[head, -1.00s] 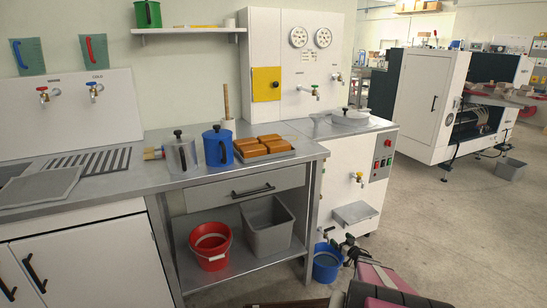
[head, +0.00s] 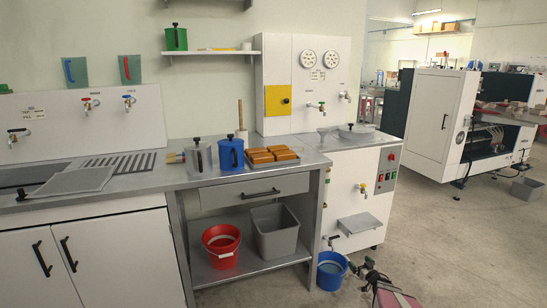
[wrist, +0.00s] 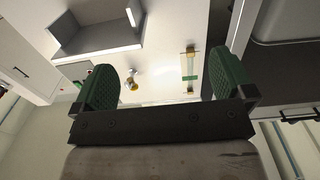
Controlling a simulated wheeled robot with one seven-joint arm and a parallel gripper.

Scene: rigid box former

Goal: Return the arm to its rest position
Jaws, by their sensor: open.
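My gripper (wrist: 165,85) is open in the wrist view, with its two green ribbed fingers wide apart and nothing between them. Beyond the fingers is the white cabinet front with a yellow-handled tap (wrist: 130,80) and a grey tray (wrist: 115,42). In the head view, my gripper (head: 367,269) shows small at the bottom, just right of the blue bucket (head: 331,271) on the floor. Only a short pinkish part of my arm shows behind it, cut off by the lower edge.
The white cabinet (head: 358,182) with its tray (head: 358,224) stands behind my gripper. The steel bench (head: 225,181) is to the left, with a red bucket (head: 221,246) and grey bin (head: 275,231) on its lower shelf. Open floor (head: 450,245) lies to the right.

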